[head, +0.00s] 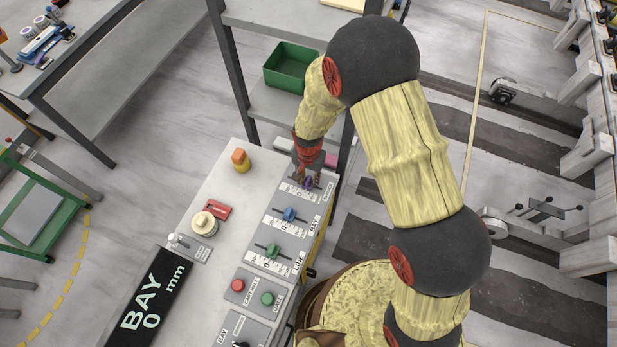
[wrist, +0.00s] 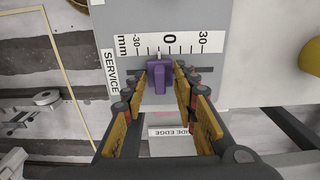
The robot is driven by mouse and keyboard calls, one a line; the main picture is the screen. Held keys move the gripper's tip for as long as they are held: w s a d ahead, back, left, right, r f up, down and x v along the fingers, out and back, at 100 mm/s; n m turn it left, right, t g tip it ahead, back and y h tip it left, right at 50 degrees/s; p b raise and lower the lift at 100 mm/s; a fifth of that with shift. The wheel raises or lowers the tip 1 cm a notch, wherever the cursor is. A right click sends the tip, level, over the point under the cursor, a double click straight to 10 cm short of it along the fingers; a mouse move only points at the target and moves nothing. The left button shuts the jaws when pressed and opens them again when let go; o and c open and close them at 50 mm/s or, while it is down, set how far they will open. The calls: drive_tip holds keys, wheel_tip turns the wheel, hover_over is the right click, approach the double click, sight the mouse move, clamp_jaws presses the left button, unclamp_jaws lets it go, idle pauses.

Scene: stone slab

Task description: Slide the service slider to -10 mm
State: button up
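The service slider has a purple knob (wrist: 158,77) in a dark slot under a white scale (wrist: 170,45) marked -30, 0 and 30, labelled SERVICE. Its pale pointer stands a little left of the 0, at about -10 by eye. My gripper (wrist: 159,72) is open, with one finger on each side of the knob. Small gaps seem to show between fingers and knob; contact cannot be told for sure. In the head view my gripper (head: 308,178) is at the far end of the console, over the purple knob (head: 309,183).
Nearer on the console are a blue slider (head: 289,214), a green slider (head: 272,250), and red (head: 237,286) and green (head: 267,298) buttons. A black display (head: 155,300) reads BAY 0 mm. An orange-topped post (head: 240,160) stands left; a shelf with a green bin (head: 291,67) is behind.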

sight(308, 179)
wheel_tip(308, 179, up, 12)
idle(0.5)
idle(0.5)
